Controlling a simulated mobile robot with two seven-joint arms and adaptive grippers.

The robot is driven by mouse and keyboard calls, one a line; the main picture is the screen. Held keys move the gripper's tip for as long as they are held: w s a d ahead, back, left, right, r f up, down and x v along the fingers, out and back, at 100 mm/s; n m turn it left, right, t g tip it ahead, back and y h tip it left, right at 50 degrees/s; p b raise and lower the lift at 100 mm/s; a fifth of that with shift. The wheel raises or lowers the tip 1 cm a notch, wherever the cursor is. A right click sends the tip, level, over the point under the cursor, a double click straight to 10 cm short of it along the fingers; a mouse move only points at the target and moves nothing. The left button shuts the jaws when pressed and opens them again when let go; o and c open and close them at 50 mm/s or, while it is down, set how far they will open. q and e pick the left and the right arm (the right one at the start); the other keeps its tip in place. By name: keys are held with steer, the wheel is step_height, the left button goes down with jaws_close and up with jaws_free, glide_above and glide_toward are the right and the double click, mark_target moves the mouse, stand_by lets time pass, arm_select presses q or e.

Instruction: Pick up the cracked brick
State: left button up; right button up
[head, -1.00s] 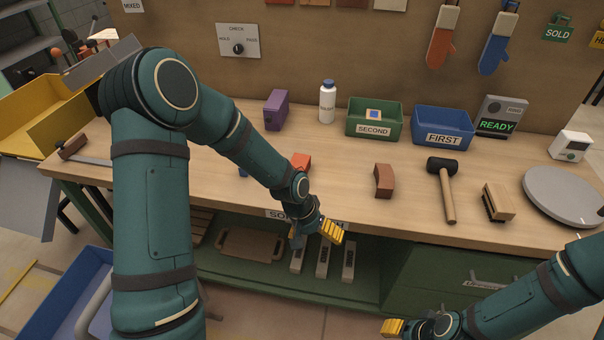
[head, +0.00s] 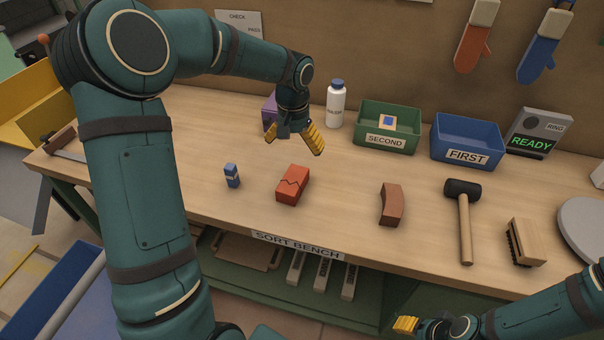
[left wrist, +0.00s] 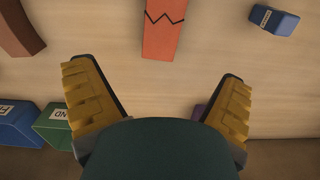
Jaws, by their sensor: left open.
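The cracked brick (head: 292,185) is orange-red with a dark zigzag crack line, lying on the bench left of centre. In the left wrist view the cracked brick (left wrist: 164,28) shows at the top centre, beyond the fingertips and partly cut off by the frame edge. My left gripper (head: 297,140) is open and empty, above the bench and behind the brick. Its yellow fingers (left wrist: 158,98) are spread wide in the left wrist view. My right gripper (head: 405,325) shows only in part at the bottom of the head view; its jaw state is unclear.
A small blue block (head: 232,175) stands left of the brick, and a curved brown brick (head: 391,204) lies to its right. A purple box (head: 269,112) and a white bottle (head: 336,104) stand behind. Green (head: 375,143) and blue (head: 463,158) bins and a mallet (head: 464,222) are farther right.

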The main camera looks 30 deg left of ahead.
mark_target(293, 179)
arm_select(q)
steer(key=f, duration=0.2)
steer(key=f+b, duration=0.1)
steer(key=f, duration=0.2)
steer(key=f+b, duration=0.1)
steer(key=f, duration=0.2)
steer(key=shift+s+f, duration=0.25)
steer(key=shift+s, duration=0.1)
step_height(293, 179, down, 5)
steer(key=shift+s+f+b, duration=0.1)
steer(key=shift+s+b, duration=0.05)
steer(key=shift+b, duration=0.55)
steer(key=shift+c, duration=0.2)
steer(key=shift+r, duration=0.2)
steer(key=c, duration=1.3)
